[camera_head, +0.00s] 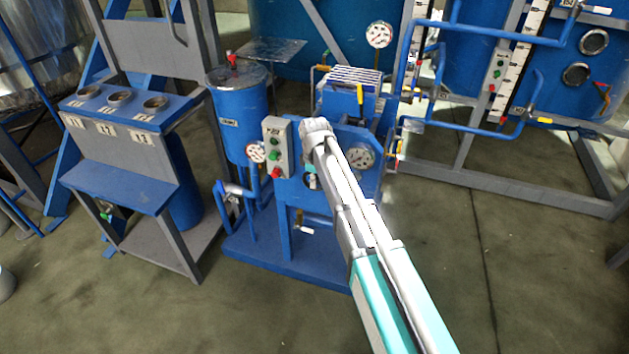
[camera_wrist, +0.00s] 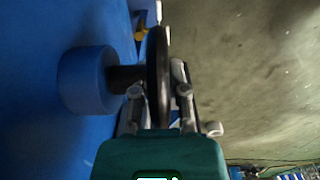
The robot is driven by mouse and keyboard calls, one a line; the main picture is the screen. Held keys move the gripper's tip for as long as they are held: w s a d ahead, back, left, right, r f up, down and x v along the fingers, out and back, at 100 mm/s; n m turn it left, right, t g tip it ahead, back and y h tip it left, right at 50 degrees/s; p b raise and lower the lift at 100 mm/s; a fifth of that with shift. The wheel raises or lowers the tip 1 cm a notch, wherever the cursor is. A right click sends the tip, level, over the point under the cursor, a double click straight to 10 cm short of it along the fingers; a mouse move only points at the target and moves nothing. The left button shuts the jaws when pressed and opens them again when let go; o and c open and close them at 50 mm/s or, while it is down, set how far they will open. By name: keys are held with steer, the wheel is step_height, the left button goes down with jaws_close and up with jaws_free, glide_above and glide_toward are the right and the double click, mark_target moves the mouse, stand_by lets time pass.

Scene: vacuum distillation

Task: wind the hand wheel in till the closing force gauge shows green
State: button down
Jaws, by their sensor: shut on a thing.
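The dark hand wheel (camera_wrist: 158,65) shows edge-on in the wrist view, on a short dark shaft (camera_wrist: 124,78) from a blue round boss (camera_wrist: 86,80). My gripper (camera_wrist: 159,92) is shut on the wheel's rim, one finger on each side. In the head view my arm hides most of the wheel and the gripper.
A grey button box (camera_head: 277,148) and a smaller gauge (camera_head: 256,152) stand left of my arm. A blue tank (camera_head: 240,115) is behind them. A blue bench (camera_head: 120,185) stands at the left, and a grey pipe frame (camera_head: 540,180) at the right. The floor in front is clear.

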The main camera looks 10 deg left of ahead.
steer(key=shift+d+f+y, duration=0.1)
steer(key=shift+y, duration=0.8)
steer(key=shift+y+b, duration=0.35)
steer(key=shift+y, duration=0.25)
steer(key=c, duration=0.6)
jaws_free()
steer(key=shift+c, duration=0.2)
steer(key=shift+h, duration=0.4)
